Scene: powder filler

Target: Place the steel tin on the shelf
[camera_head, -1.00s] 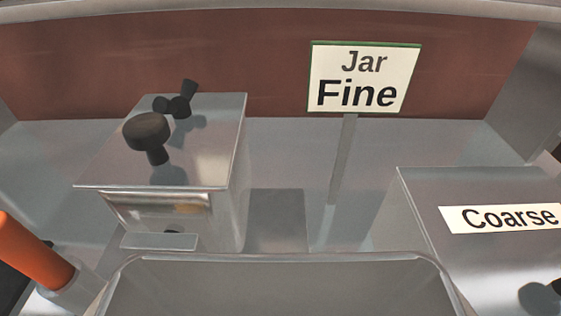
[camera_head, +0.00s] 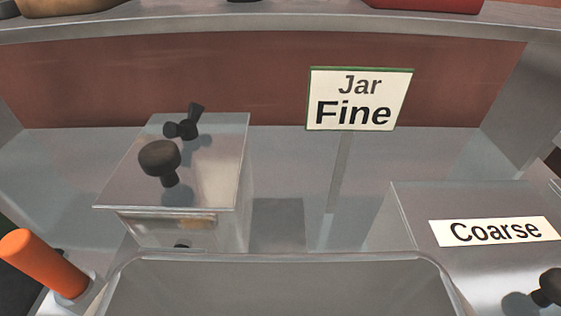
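The steel tin (camera_head: 285,290), a grey metal form with a raised rim and rounded corners, fills the bottom middle of the view, close to the camera. Its lower part is cut off by the picture's edge. It keeps the same place in the picture while the scene shifts, so it moves with my gripper. The gripper's fingers do not show; the tin or the frame edge hides them. A grey shelf edge (camera_head: 300,30) runs across the top, above a reddish-brown back panel.
A metal box (camera_head: 225,160) with black knobs stands at left. A "Jar Fine" sign (camera_head: 360,98) on a post stands behind the tin. A box labelled "Coarse" (camera_head: 420,207) stands at right, an orange handle (camera_head: 40,262) at lower left. A red object (camera_head: 425,4) sits on the shelf.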

